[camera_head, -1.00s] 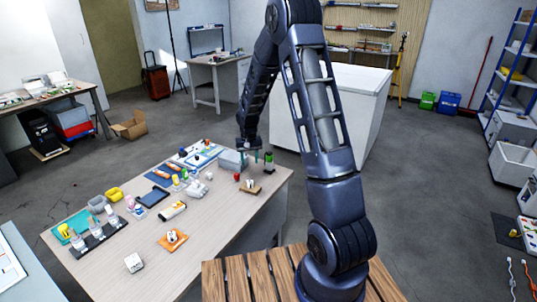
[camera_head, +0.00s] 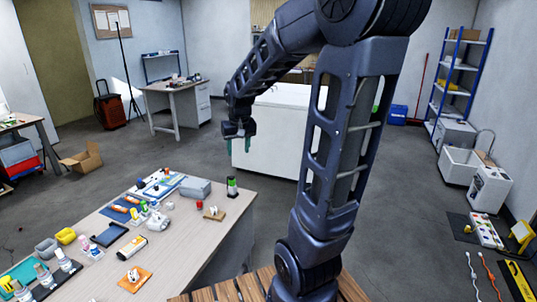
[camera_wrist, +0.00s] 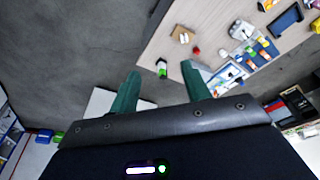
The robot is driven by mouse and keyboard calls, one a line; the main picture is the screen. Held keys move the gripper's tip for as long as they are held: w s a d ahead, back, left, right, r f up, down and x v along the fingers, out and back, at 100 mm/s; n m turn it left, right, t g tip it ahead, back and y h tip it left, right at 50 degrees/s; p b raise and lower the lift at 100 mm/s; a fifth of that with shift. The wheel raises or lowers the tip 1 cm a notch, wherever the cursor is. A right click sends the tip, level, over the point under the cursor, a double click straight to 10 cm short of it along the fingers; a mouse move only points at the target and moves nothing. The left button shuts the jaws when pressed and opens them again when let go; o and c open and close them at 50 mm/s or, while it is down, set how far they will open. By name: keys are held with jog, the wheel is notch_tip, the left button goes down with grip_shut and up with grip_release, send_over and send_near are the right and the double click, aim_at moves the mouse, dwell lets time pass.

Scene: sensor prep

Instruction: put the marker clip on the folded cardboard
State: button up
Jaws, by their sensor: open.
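My gripper (camera_head: 239,146) is open and empty, raised clear of the workbench past its far right corner. Its two green fingers stand apart in the wrist view (camera_wrist: 160,73). A small tan piece that looks like the folded cardboard (camera_head: 219,217) lies near the bench's right edge; it also shows in the wrist view (camera_wrist: 177,31). A small white item, probably the marker clip (camera_head: 213,210), appears to rest on it; it is too small to be sure. My gripper touches neither.
A green-and-black bottle (camera_head: 232,186) stands by the far right corner of the workbench (camera_head: 190,245), beside a grey box (camera_head: 195,188). A small red item (camera_head: 200,205) lies near the cardboard. An orange pad (camera_head: 135,279) and several bottles crowd the left.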

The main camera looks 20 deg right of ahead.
jog(key=s+d+r+t, duration=0.1)
jog(key=s+d+r, duration=0.1)
jog(key=s, duration=0.7)
jog(key=s+d+r+t, duration=0.1)
jog(key=s+r, duration=0.2)
jog(key=s, duration=0.6)
jog(key=shift+s+d+r, duration=0.15)
jog(key=shift+s+d, duration=0.1)
jog(key=shift+d, duration=0.15)
